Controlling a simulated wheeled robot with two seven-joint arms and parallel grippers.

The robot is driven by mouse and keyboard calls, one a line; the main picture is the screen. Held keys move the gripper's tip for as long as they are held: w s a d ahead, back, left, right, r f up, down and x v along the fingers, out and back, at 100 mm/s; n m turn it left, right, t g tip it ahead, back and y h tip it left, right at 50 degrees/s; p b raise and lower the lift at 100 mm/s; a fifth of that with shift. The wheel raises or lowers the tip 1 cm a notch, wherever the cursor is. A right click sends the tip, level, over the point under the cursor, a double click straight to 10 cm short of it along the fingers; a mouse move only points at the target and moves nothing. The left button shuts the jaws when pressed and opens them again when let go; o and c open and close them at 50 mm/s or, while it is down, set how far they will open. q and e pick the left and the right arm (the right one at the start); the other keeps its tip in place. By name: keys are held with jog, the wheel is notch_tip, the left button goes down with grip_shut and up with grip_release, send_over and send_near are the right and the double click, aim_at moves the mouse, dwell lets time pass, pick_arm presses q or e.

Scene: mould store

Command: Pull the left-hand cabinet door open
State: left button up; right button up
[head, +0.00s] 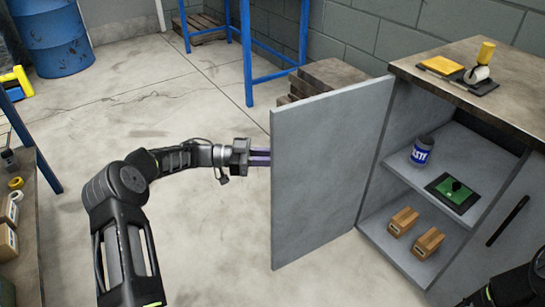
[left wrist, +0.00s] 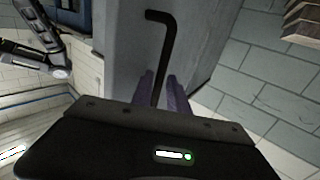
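The left-hand cabinet door (head: 325,170) is a grey panel. It stands wide open, swung out from the cabinet (head: 400,150), and the shelves behind it show. My left gripper (head: 262,156) is at the door's outer face, on its left side in the head view. In the left wrist view the black bar handle (left wrist: 163,48) runs down between the purple fingers of my left gripper (left wrist: 161,88), which look closed around it. The door hides the handle and fingertips in the head view. My right gripper is not visible; only part of my right arm shows at bottom right.
The right-hand cabinet door (head: 490,255) is shut, with a black handle (head: 507,221). The shelves hold a blue tin (head: 422,152), a green pad (head: 454,192) and two wooden blocks (head: 403,221).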

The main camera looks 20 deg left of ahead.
pick_arm(q)
jog(key=v, duration=0.7)
jog(key=shift+a+p, duration=0.3)
jog(key=shift+s, duration=0.1)
dwell(0.4)
